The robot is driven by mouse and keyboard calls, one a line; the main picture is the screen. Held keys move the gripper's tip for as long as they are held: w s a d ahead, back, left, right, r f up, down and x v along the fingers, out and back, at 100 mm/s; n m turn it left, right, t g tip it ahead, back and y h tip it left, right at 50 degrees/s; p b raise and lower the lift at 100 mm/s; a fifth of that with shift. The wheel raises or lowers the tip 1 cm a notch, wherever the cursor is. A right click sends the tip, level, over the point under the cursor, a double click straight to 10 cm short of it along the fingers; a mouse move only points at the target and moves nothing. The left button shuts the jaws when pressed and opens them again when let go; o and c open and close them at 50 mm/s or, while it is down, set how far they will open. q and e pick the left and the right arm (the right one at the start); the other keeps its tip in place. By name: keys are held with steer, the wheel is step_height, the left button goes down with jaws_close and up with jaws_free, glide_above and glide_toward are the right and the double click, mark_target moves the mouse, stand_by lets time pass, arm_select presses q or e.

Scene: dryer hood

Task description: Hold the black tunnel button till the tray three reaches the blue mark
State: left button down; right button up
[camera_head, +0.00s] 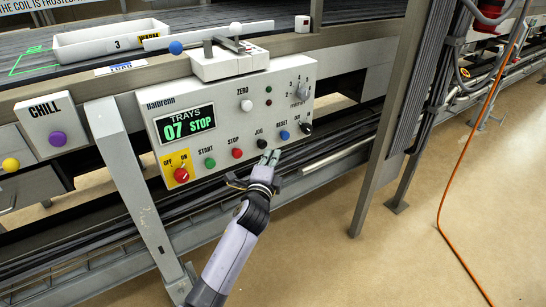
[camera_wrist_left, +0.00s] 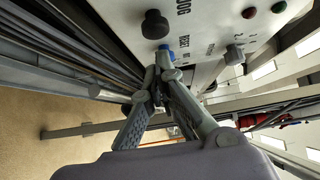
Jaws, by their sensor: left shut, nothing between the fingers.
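The black JOG button (camera_head: 260,143) is on the white control panel (camera_head: 225,90), between the red STOP button and the blue RESET button (camera_head: 284,135). My left gripper (camera_head: 269,156) is shut and empty, just below the JOG and RESET buttons. In the left wrist view, the fingertips (camera_wrist_left: 163,62) lie close to the blue RESET button (camera_wrist_left: 165,48), with the black button (camera_wrist_left: 155,24) beyond. I cannot tell whether they touch the panel. The white tray marked 3 (camera_head: 90,45) sits on the belt at upper left. I cannot make out a blue mark. My right gripper is not visible.
The display (camera_head: 187,123) reads "TRAYS 07 STOP". A red switch (camera_head: 181,174), green START button (camera_head: 210,162) and black OUT knob (camera_head: 305,128) are also on the panel. A purple CHILL button (camera_head: 57,138) stands left. A grey post (camera_head: 385,130) rises right.

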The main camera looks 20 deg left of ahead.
arm_select(q)
steer(key=s+d+p, duration=0.1)
steer(key=s, duration=0.9)
steer(key=shift+s+d+p, duration=0.15)
steer(key=shift+d+p, duration=0.2)
steer(key=shift+p, duration=0.05)
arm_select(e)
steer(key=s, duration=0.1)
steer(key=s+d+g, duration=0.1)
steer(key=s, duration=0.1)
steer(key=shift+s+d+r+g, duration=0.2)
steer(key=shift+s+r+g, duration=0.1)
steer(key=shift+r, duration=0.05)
